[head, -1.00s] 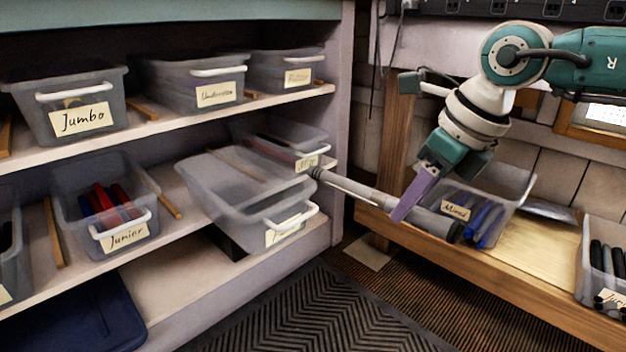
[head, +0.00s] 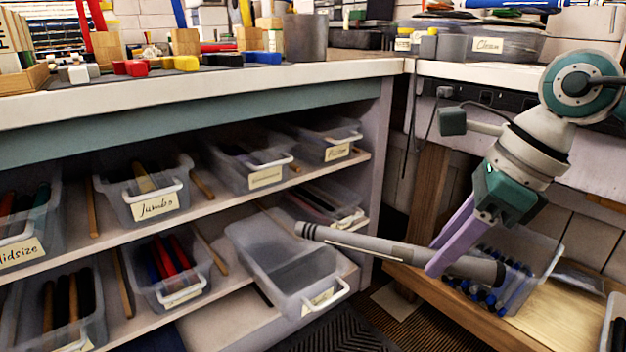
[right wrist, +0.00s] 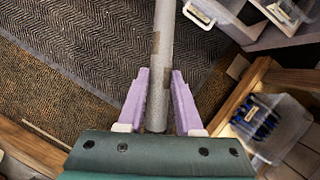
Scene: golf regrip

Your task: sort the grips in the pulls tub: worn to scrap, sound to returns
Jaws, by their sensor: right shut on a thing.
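My right gripper (head: 447,240) is shut on a long grey grip (head: 365,243). The grip is held nearly level, with a darker, thicker end to the right and a narrower open end to the left. That left end is over the back right part of a pulled-out clear tub (head: 258,262) on the lower shelf. The tub looks empty and its label is unreadable. In the right wrist view the grip (right wrist: 163,40) runs between both fingers and shows brownish patches. No tub reads pulls, scrap or returns. My left gripper is not in view.
Labelled tubs such as Jumbo (head: 150,215) fill the shelves. A tub marked Clean (head: 505,45) stands on the worktop.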

